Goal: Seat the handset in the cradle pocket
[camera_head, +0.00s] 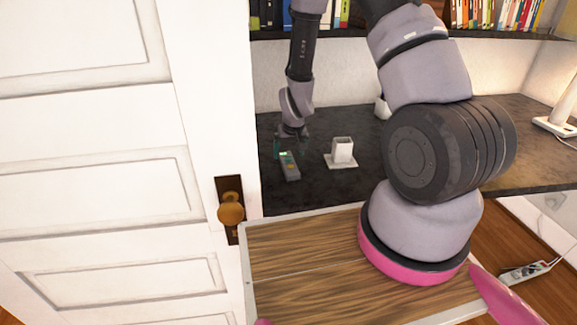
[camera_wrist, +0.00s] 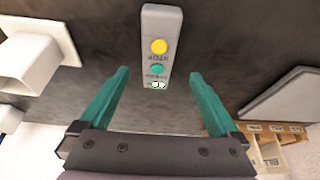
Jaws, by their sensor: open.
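The handset (camera_head: 290,167) is a slim grey device lying on the dark desktop. The white cradle (camera_head: 342,151), an upright square pocket on a flat base, stands to the right of the handset. It also shows at the upper left of the wrist view (camera_wrist: 33,61). My gripper (camera_head: 289,146) is open at the handset's far end. In the wrist view its teal fingers (camera_wrist: 158,74) lie to either side of the handset's display end, with gaps; nothing is gripped.
A white panelled door (camera_head: 95,180) with a brass knob (camera_head: 231,208) stands left of the desk (camera_head: 365,190). Bookshelves are above the desk. In the wrist view, a wooden box (camera_wrist: 270,150) and a grey slab (camera_wrist: 285,95) are at right.

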